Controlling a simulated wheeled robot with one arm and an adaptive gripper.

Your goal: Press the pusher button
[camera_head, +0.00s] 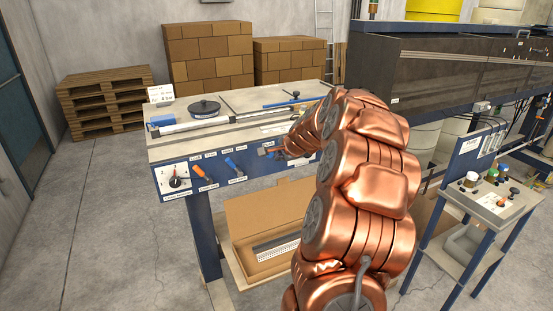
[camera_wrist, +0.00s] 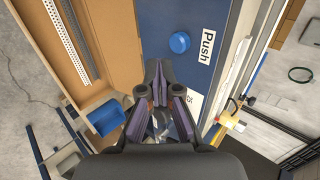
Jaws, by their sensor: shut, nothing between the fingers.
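The pusher button is a round blue knob (camera_wrist: 180,42) on a dark blue panel in the wrist view, beside a white label (camera_wrist: 206,48) reading "Push". My gripper (camera_wrist: 158,64) is shut and empty. In the wrist view its fingertips sit just below and left of the button, apart from it in the picture; the depth gap is hard to judge. In the head view my gripper (camera_head: 266,151) is at the front panel (camera_head: 215,174) of the workbench. My copper-coloured arm hides the right part of that panel, and I cannot make out the button there.
The panel carries a dial (camera_head: 177,182), an orange lever (camera_head: 202,173) and a blue lever (camera_head: 233,166) left of my gripper. An open cardboard box (camera_head: 258,222) lies below the bench. A small stand (camera_head: 493,197) with several buttons is at the right.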

